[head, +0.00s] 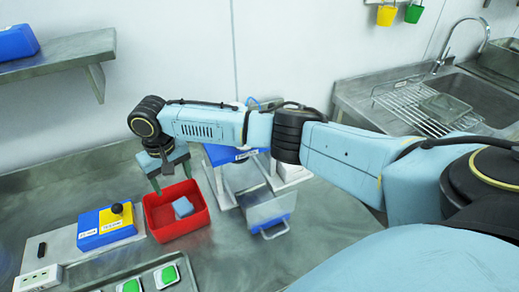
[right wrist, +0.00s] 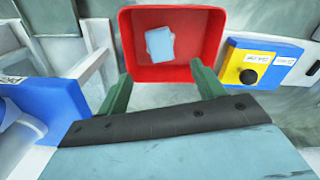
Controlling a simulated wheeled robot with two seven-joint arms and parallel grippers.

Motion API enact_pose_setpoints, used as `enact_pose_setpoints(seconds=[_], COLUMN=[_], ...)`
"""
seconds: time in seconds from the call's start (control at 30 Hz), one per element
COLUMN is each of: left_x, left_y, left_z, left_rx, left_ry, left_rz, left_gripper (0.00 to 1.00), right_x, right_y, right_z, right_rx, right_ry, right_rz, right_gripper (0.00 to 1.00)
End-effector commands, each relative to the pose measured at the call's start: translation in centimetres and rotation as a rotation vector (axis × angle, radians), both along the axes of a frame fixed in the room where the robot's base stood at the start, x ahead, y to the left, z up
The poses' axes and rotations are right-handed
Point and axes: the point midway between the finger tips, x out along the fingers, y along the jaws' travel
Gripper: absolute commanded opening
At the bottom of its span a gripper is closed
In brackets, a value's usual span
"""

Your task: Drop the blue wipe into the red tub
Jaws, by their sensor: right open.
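The red tub (head: 160,222) stands on the metal counter in the head view, and it also shows at the top of the right wrist view (right wrist: 128,58). The blue wipe (head: 183,207) lies inside the tub; it shows as a small pale blue folded piece in the right wrist view (right wrist: 160,43). My right gripper (head: 170,187) is above the tub's far side, pointing down. In the right wrist view its green fingers (right wrist: 159,80) are spread wide with nothing between them, and the wipe is apart from them. My left gripper is not in view.
A blue and yellow control box with a black knob (head: 106,225) stands left of the tub. Green buttons (head: 166,275) are in front. A blue and grey machine with a metal bin (head: 268,212) stands right of the tub. A sink (head: 470,95) is at the far right.

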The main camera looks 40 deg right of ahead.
Motion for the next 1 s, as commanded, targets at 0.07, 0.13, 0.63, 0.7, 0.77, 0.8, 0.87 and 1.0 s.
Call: enact_pose_setpoints(seconds=[0.07,0.13,0.63,0.7,0.77,0.8,0.87,1.0], left_x=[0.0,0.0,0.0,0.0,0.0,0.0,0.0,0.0], left_y=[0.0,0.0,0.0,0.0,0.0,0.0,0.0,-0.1], left_z=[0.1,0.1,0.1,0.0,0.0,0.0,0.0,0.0], left_rx=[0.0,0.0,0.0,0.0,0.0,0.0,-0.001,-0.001], left_ry=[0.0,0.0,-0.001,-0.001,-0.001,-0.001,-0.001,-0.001], left_rz=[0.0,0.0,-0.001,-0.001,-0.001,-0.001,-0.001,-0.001], left_gripper=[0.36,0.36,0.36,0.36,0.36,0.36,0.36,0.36], right_x=[0.1,0.1,0.0,0.0,0.0,0.0,0.0,0.0], right_y=[0.0,0.0,0.0,0.0,0.0,0.0,0.0,0.0], right_z=[1.3,2.7,12.1,12.5,12.7,12.7,12.8,12.8], right_rx=[0.002,0.002,0.001,0.001,0.001,0.001,0.001,0.001], right_ry=[-0.004,-0.005,-0.003,-0.002,-0.002,-0.002,-0.001,-0.001], right_rz=[0.001,0.001,0.001,0.001,0.0,0.0,0.0,0.0], right_gripper=[0.68,0.68,0.68,0.68,0.68,0.68,0.68,0.68])
